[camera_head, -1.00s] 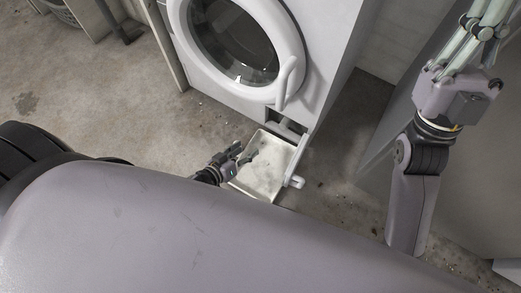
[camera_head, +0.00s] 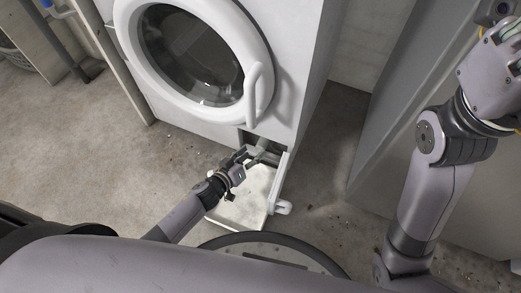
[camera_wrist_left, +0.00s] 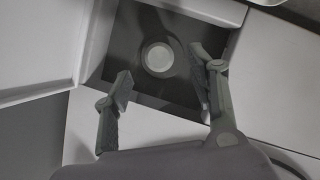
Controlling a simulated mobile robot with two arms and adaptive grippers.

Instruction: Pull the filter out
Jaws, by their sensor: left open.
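The filter shows in the left wrist view as a round, pale cap (camera_wrist_left: 158,58) inside a dark square recess low on the washing machine. In the head view the recess (camera_head: 258,141) is partly covered by my left gripper (camera_head: 256,153). In the left wrist view, this gripper (camera_wrist_left: 163,76) is open and empty. Its fingers spread to either side of the filter cap, on the near side of it, with no contact visible. My right gripper's body (camera_head: 492,75) is at the top right of the head view, with its fingers cut off by the frame.
The white washing machine (camera_head: 292,62) has its round door (camera_head: 262,95) shut. A white tray (camera_head: 240,208) lies on the floor under the recess. A white flap (camera_head: 279,183) stands at the tray's right. Grey panels stand to the right. Open floor lies to the left.

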